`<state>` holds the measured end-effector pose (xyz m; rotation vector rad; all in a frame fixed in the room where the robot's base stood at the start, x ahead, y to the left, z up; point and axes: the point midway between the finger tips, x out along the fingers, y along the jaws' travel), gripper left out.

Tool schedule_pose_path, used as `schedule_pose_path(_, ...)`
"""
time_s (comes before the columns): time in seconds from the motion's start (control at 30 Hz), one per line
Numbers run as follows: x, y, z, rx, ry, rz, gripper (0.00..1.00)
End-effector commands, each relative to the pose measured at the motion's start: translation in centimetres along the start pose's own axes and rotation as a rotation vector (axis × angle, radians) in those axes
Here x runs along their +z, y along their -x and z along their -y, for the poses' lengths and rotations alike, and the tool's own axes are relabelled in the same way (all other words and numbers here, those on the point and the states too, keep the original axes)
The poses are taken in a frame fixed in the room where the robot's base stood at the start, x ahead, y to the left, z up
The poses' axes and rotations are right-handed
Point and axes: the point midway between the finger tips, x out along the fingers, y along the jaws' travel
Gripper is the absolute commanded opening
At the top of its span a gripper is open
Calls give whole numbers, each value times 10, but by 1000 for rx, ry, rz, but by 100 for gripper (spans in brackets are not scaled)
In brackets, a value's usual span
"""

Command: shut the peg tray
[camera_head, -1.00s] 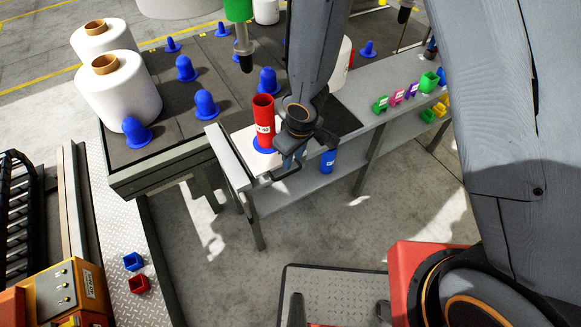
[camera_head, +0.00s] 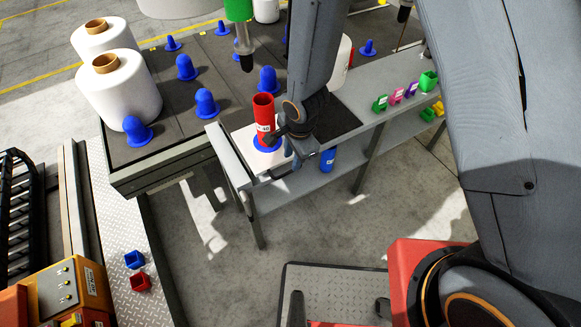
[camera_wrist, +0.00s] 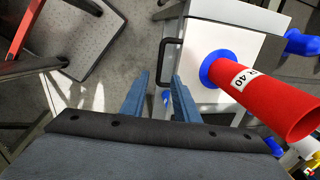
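The peg tray (camera_head: 262,168) is pulled out from the end of the grey bench; it is white with a black bar handle (camera_wrist: 166,62) on its front. A red tube (camera_head: 263,112) labelled 40 stands on the tray's blue peg base (camera_wrist: 216,68). My gripper (camera_wrist: 160,78) is open in the wrist view. Its two blue-grey fingers lie either side of the lower part of the handle in the picture; contact cannot be told. In the head view my wrist hides much of the gripper and the handle.
A blue tube (camera_head: 328,158) stands on the lower bench shelf. Small coloured holders (camera_head: 397,95) line the bench top at right. Large white yarn bobbins (camera_head: 122,92) and blue pegs stand on the dark table (camera_head: 160,150) at left. Open floor lies in front.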

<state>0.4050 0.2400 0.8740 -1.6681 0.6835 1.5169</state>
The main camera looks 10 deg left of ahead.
Motion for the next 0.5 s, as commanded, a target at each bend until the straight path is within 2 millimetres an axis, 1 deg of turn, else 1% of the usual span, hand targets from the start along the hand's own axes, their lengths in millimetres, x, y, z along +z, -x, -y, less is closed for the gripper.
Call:
schedule_pose_path(0.03, 0, -8, 0, 1, 1, 0, 28)
schedule_pose_path(0.17, 0, -23, 0, 1, 2, 0, 28)
schedule_pose_path(0.33, 0, -52, -1, 2, 1, 0, 28)
schedule_pose_path(0.5, 0, -63, 0, 2, 4, 0, 28)
